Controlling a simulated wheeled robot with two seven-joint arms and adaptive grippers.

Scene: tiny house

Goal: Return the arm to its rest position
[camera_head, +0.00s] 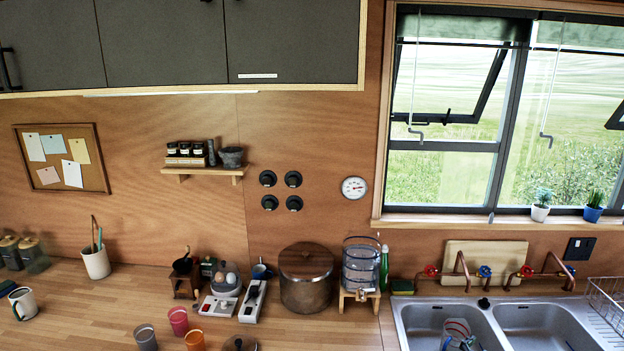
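Neither of my grippers shows in the head view, and no part of my arms can be made out. The view takes in a wooden kitchen counter (90,310) along a wood-panelled wall, with a double steel sink (400,325) at the lower right. Whether my grippers hold anything cannot be seen.
A large pot (306,285), a glass dispenser (360,268) on a stand and an egg holder (226,287) stand along the wall. A pink cup (178,321), a grey cup (146,338) and an orange cup (194,341) stand nearer. A small shelf (205,170) juts out above.

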